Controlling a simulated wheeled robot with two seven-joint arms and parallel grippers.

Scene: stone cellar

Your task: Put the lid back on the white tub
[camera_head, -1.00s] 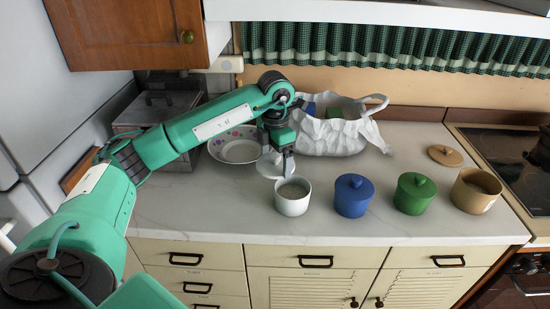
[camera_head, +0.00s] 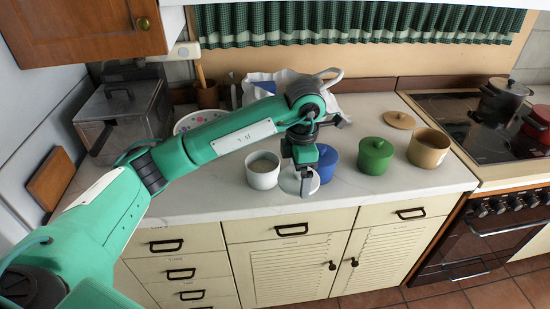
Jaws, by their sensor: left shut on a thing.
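The white tub (camera_head: 262,173) stands upright and open on the counter, with its inside showing. The white lid (camera_head: 289,184) is held by my left gripper (camera_head: 304,180), whose fingers are shut on it. The lid is to the right of the white tub and in front of the blue tub (camera_head: 328,172), near the counter's front edge. The gripper hides part of the lid and part of the blue tub. How high the lid is above the counter is hard to tell. My right gripper is not in view.
A green lidded tub (camera_head: 375,160) and an open tan tub (camera_head: 427,152) stand to the right, with a tan lid (camera_head: 399,119) lying behind. A white bag (camera_head: 262,84) and a spotted plate (camera_head: 190,121) are behind my arm. The stove (camera_head: 465,125) is at right.

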